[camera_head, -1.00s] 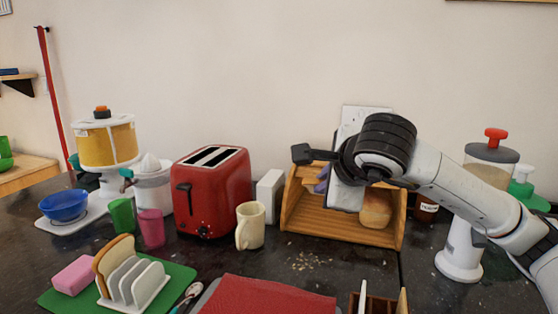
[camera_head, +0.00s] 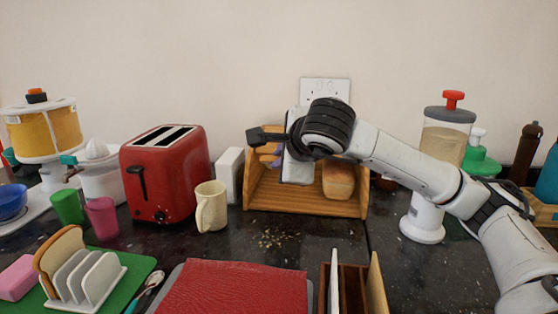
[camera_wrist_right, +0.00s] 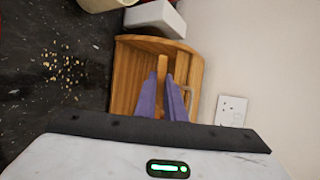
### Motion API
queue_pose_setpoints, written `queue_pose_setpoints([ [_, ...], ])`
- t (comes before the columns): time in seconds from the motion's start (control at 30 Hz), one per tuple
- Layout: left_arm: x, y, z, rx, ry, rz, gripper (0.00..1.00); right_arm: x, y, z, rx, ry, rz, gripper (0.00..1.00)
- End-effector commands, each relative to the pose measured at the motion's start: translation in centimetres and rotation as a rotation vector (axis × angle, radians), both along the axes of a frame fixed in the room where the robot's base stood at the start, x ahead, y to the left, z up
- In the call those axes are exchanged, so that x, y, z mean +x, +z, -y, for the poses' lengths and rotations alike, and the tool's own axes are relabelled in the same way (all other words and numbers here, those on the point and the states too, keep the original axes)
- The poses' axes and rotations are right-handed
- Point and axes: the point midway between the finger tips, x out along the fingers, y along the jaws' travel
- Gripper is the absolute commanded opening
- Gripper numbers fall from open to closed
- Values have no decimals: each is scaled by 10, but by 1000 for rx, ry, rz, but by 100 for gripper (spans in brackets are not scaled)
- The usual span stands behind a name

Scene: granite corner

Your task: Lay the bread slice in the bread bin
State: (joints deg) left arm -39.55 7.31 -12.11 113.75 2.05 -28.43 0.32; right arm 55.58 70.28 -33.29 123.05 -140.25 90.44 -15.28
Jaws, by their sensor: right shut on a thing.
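The wooden bread bin (camera_head: 300,202) stands open-fronted against the back wall. It also shows in the right wrist view (camera_wrist_right: 127,75). My right gripper (camera_wrist_right: 165,95) has purple fingers and is shut on the bread slice (camera_wrist_right: 162,68), seen nearly edge-on between them. The fingers and slice are in the left part of the bin in the head view; my wrist hides much of them there. I cannot tell whether the slice touches the bin floor. A loaf (camera_head: 338,181) sits in the bin's right part. My left gripper is not in view.
A white block (camera_head: 229,174), cream mug (camera_head: 211,206) and red toaster (camera_head: 165,175) stand left of the bin. Crumbs (camera_head: 278,238) lie in front of it. A toast rack (camera_head: 88,279) holds another slice. A dispenser (camera_head: 430,190) stands right of it.

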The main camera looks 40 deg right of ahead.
Motion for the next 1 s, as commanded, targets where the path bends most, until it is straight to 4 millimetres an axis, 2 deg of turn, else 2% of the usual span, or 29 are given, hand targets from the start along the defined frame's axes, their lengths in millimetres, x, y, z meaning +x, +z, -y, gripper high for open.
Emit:
queue_pose_setpoints([
  [0.13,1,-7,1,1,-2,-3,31,5,-11,7,1,-2,-1,0],
  [0.47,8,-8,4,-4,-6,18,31,17,-29,22,1,-1,-1,0],
  [1.0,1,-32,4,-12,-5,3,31,37,-60,46,1,0,0,0],
])
